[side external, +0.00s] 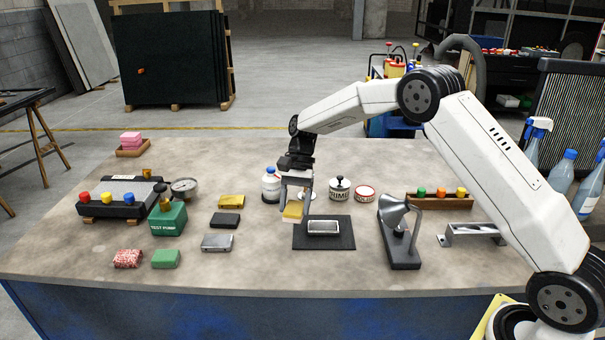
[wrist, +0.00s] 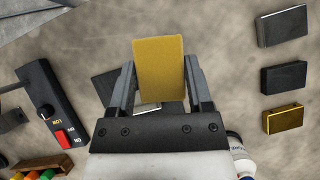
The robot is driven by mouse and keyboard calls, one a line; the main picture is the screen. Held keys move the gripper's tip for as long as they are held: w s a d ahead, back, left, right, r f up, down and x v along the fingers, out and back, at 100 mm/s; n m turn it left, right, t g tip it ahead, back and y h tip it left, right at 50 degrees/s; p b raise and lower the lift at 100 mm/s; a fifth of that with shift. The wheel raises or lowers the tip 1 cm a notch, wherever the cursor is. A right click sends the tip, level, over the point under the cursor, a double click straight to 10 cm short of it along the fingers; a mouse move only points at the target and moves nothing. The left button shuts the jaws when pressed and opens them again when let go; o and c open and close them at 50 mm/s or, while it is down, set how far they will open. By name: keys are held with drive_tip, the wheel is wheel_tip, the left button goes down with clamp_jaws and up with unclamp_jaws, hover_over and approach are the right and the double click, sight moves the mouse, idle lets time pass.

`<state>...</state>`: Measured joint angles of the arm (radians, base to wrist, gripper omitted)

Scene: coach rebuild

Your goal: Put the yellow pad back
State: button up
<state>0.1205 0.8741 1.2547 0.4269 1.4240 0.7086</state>
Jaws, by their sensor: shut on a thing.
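My gripper (side external: 294,200) is shut on the yellow pad (side external: 292,213) and holds it above the bench, near the left edge of a black mat (side external: 342,243). In the wrist view the yellow pad (wrist: 160,68) stands between the two fingers and hides part of what lies behind it. A silver-topped block (side external: 323,227) lies on the black mat. A gold-coloured block (side external: 231,201) lies to the left, with a black block (side external: 225,219) and a grey block (side external: 216,242) in front of it.
A white bottle (side external: 271,185) and a primer tin (side external: 340,188) stand behind the mat. A metal cone on a black stand (side external: 397,222) is to its right. The green test pump (side external: 168,217), green pad (side external: 166,258) and speckled red pad (side external: 127,258) are at the left.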

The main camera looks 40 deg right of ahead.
sight(292, 207)
drive_tip(key=m+t, duration=0.1)
drive_tip(key=m, duration=0.1)
drive_tip(key=r+m+t+y, duration=0.1)
drive_tip(key=m, duration=0.1)
drive_tip(key=shift+s+a+m, duration=0.15)
drive_tip(key=shift+a+m, duration=0.05)
drive_tip(key=shift+m, duration=0.2)
drive_tip(key=m+t, duration=0.2)
drive_tip(key=m, duration=0.1)
drive_tip(key=shift+s+r, duration=0.1)
drive_tip(key=shift+r, duration=0.15)
drive_tip(key=m+t, duration=0.1)
drive_tip(key=m, duration=0.1)
drive_tip(key=m+t, duration=0.1)
drive_tip(key=m, duration=0.1)
drive_tip(key=shift+s+d+r+t+h, duration=0.2)
drive_tip(key=shift+r+t+h, duration=0.1)
drive_tip(key=shift+r, duration=0.1)
drive_tip(key=m, duration=0.2)
drive_tip(key=m+t+h, duration=0.1)
drive_tip(key=m, duration=0.1)
drive_tip(key=shift+s+d+r+t, duration=0.15)
drive_tip(key=shift+d+r+t, duration=0.05)
drive_tip(key=shift+d+t, duration=0.15)
